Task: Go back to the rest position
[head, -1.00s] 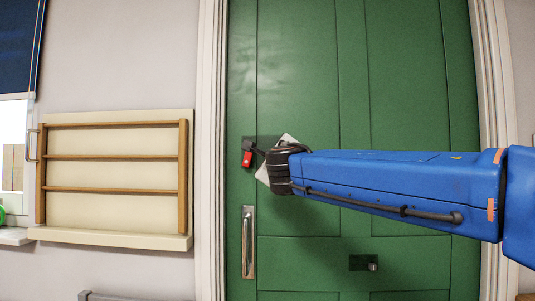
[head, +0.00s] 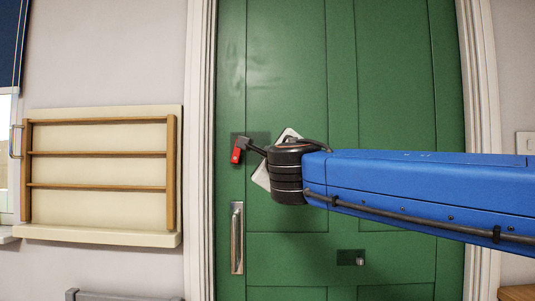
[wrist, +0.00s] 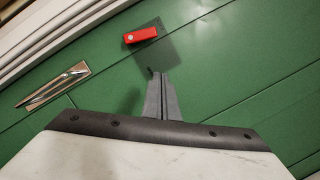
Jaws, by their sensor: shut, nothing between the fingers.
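My gripper (head: 250,146) is shut and empty, in front of the green door (head: 295,90). In the wrist view its dark fingers (wrist: 155,78) are pressed together and point towards a dark plate (wrist: 158,50) on the door. A red tab (wrist: 142,34) lies over that plate, just beyond the fingertips, with a gap in the picture between them. In the head view the red tab (head: 237,153) shows just left of the gripper. My blue arm reaches in from the right. The pale wrist housing and black joint hide part of the door behind them.
A metal pull handle (head: 237,238) is on the door below the red tab, and a small dark lock plate (head: 351,257) is lower right. A wooden wall rack (head: 98,121) hangs left of the white door frame (head: 200,110). Open room shows around the arm before the door.

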